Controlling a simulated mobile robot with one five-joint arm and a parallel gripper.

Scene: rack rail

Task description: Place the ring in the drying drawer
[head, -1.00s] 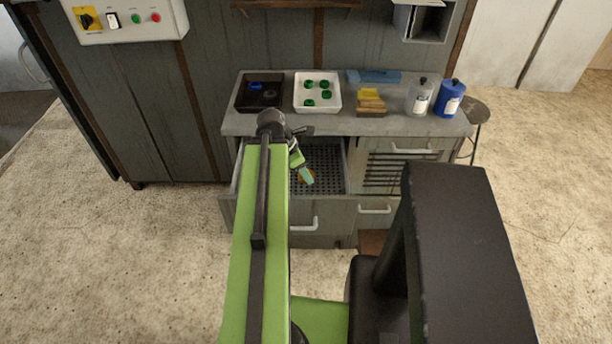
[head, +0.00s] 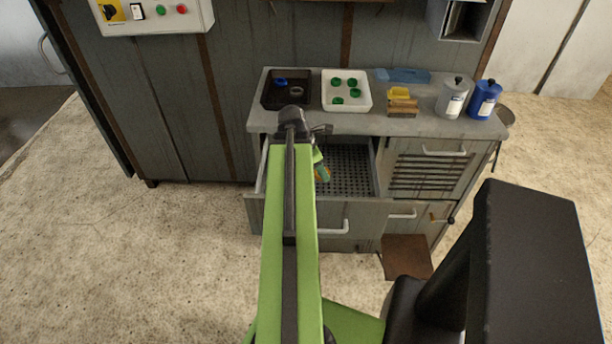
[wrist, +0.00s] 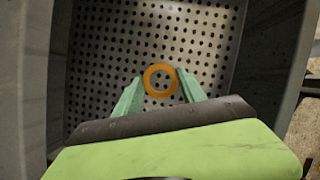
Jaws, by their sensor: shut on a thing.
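The ring (wrist: 148,81) is orange and sits between the two pale green fingertips of my gripper (wrist: 160,86) in the wrist view. My gripper is shut on it. The drying drawer (wrist: 105,40) is pulled open and has a perforated dark floor, which lies behind the ring in the wrist view. In the head view the drawer (head: 353,175) is under the counter's left part, and my gripper (head: 321,170) is over its left half, partly hidden by my arm. The height of the ring above the drawer floor is hard to tell.
On the counter (head: 385,124) stand a dark tray (head: 268,103) with a blue and a grey ring, a white tray (head: 347,107) with several green rings, a brush (head: 402,105), a white bottle (head: 452,97) and a blue bottle (head: 485,100). A brown panel (head: 408,255) sits low in front.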

